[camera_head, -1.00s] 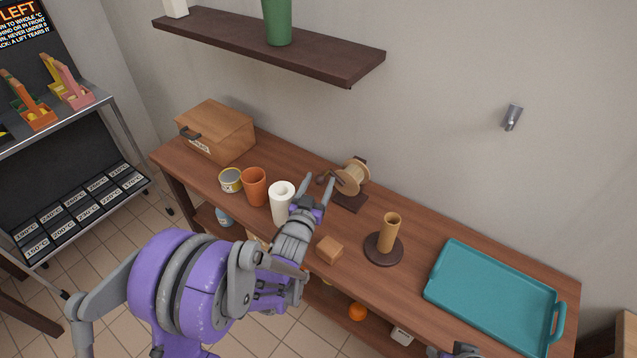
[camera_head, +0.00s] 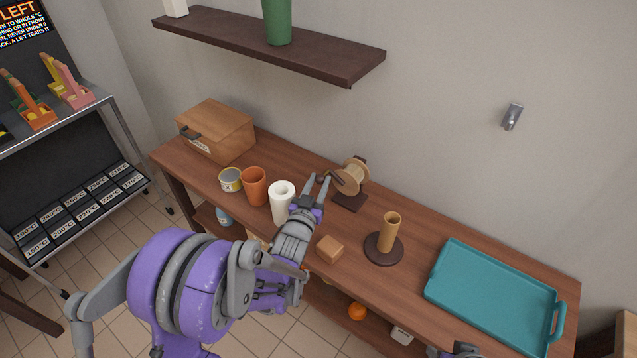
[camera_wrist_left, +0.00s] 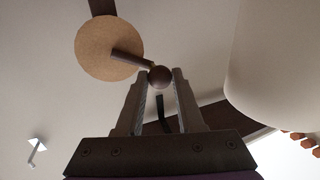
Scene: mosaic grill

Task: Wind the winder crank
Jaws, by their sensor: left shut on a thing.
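The winder (camera_head: 352,178) is a pale wooden spool on a dark stand at the back of the wooden bench. Its dark crank arm (camera_wrist_left: 132,59) sticks out from the spool's round face in the left wrist view and ends in a round brown knob (camera_wrist_left: 160,77). My left gripper (camera_head: 323,181) is at the crank, left of the spool. In the left wrist view its two fingers (camera_wrist_left: 160,90) are closed on the knob, one on each side. Only a small part of what looks like my right gripper (camera_head: 455,351) shows at the bottom edge.
A white cup (camera_head: 281,197), an orange cup (camera_head: 254,187) and a can (camera_head: 230,180) stand left of my left gripper. A wooden block (camera_head: 330,249), a tube on a round base (camera_head: 388,237) and a teal tray (camera_head: 494,296) are to the right. A shelf (camera_head: 260,47) hangs above.

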